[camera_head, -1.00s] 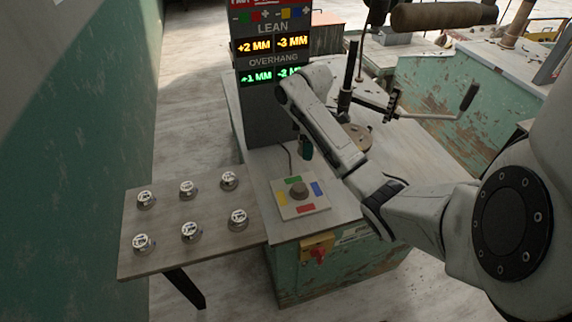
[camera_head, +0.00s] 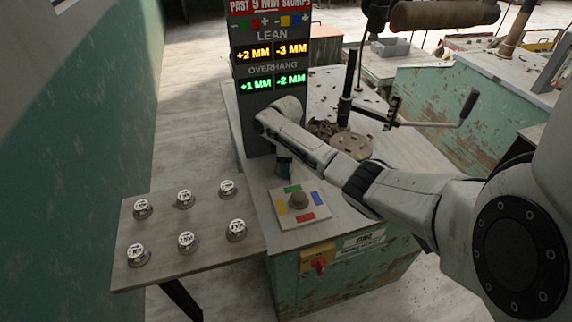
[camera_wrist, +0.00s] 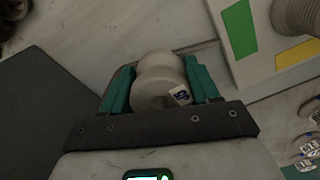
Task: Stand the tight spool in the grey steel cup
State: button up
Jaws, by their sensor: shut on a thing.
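My gripper (camera_wrist: 160,90) has teal fingers shut on a pale, round, waisted clay piece (camera_wrist: 157,65) with a small blue-marked label. I cannot tell if it is the tight spool. In the head view my gripper (camera_head: 284,167) hangs just behind the square plate; the held piece is hidden there. Several round pieces with white labels stand in two rows on a side board (camera_head: 200,265) at left, one being the front right piece (camera_head: 236,229). Their label text is too small to read. I cannot make out a grey steel cup for certain.
A pale square plate (camera_head: 283,208) with coloured edge pads bears a ribbed grey-brown stack (camera_head: 298,200). A dark display post (camera_head: 262,115) shows lean +2 and -3 mm, overhang +1 and -2 mm. A wheel with a crank (camera_head: 352,146) stands behind on the bench. Bare bench lies right of the plate.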

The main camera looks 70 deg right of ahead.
jog(key=shift+f, duration=0.15)
jog(key=o, duration=1.2)
